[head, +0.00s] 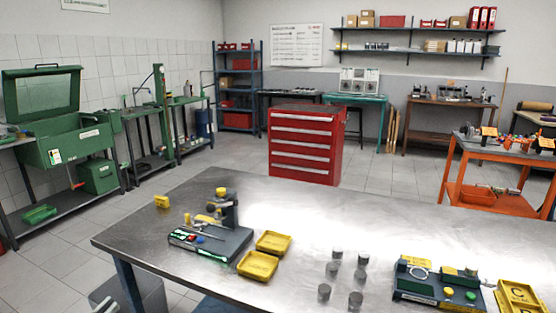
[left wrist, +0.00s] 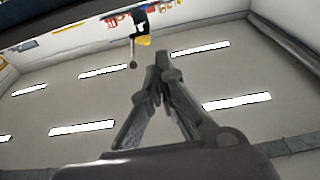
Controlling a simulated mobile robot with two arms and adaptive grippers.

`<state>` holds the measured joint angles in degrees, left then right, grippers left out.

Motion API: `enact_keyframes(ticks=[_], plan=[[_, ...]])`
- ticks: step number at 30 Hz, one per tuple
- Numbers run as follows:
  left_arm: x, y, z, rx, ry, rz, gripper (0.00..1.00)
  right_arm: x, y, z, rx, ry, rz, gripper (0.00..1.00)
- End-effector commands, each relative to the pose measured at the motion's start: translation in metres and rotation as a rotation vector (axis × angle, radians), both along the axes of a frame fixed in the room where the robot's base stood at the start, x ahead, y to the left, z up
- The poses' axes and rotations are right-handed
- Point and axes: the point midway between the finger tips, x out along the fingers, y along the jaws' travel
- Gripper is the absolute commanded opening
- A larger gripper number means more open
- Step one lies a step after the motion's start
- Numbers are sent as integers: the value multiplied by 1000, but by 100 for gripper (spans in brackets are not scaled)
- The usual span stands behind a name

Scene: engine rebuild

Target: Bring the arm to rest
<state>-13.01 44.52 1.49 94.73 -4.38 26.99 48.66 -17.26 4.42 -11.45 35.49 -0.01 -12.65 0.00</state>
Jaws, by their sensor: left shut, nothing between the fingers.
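My left gripper (left wrist: 162,58) shows in the left wrist view, its two dark fingers meeting at the tips. It is shut and empty. That view is upside down, with ceiling lights behind the fingers. A dark upright stand with a yellow top (left wrist: 140,30) hangs inverted at its top edge, apart from the fingertips. I cannot make out either gripper clearly in the head view. My right gripper is in neither view.
A metal workbench (head: 300,220) fills the front. On it are a fixture with a dark stand (head: 230,210), yellow trays (head: 257,266), several grey cylinders (head: 356,299) and a second fixture (head: 425,286). A red tool cabinet (head: 303,145) stands behind. The bench's middle is clear.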

Motion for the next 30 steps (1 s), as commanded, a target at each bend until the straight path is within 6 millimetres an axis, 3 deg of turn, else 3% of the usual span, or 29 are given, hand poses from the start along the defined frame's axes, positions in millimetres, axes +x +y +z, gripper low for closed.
enact_keyframes(ticks=[11,17,20,23,27,30], plan=[[-3,27,-80,25,134,139,0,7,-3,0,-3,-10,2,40],[-16,41,-148,54,254,233,0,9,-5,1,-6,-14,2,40],[-30,46,-195,77,343,287,0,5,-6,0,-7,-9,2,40],[-55,48,-256,110,468,344,0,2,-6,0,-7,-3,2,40],[-108,38,-350,175,676,402,0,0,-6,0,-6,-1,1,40],[-155,22,-409,226,828,417,0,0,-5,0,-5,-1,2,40]])
